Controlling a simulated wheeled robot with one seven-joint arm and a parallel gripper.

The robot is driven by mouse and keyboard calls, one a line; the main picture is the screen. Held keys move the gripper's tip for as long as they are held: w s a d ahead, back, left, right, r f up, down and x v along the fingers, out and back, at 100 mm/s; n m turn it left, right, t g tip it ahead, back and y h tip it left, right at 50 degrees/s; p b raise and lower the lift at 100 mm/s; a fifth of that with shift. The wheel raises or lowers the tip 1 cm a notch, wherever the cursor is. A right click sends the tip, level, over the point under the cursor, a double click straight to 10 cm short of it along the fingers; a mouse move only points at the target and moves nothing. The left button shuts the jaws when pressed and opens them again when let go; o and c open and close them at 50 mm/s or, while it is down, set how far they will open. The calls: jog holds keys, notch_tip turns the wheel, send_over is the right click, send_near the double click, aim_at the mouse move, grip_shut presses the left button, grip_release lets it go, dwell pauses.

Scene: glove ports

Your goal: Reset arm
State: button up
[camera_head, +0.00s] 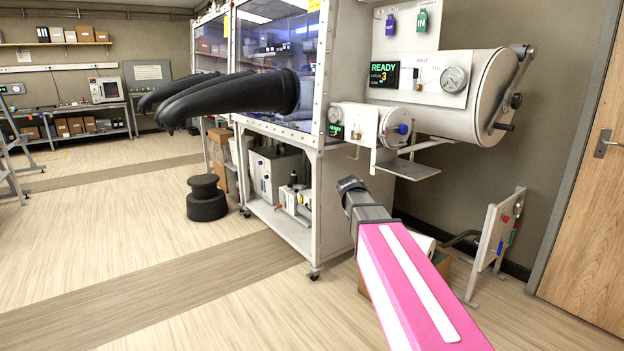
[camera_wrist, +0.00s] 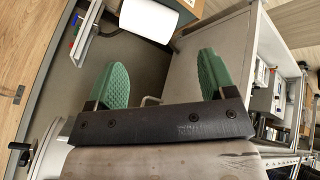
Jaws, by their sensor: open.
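My gripper (camera_wrist: 162,65) shows in the wrist view, with two green textured fingers spread wide apart. Nothing is between the fingers. In the head view my arm, pink with white stripes and a grey end, reaches in from the bottom right. Its dark end stands in front of the glove box (camera_head: 321,200), below the small cylindrical port. My gripper's fingers cannot be made out in the head view.
Black gloves (camera_head: 235,97) stick out from the glove box to the left. A large cylindrical chamber (camera_head: 440,112) and a small one (camera_head: 345,117) hang on its right side. A panel stand (camera_head: 493,243) is near the door (camera_head: 590,215). The floor at left is mostly clear.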

jog(key=s+f+n+g+y, duration=0.1)
jog(key=s+f+g+y, duration=0.3)
jog(key=s+f, duration=1.7)
jog(key=shift+s+n+y, duration=0.3)
jog(key=shift+s+y, duration=0.1)
jog(key=shift+s, duration=0.5)
jog(key=shift+a, duration=0.1)
dwell(2.5)
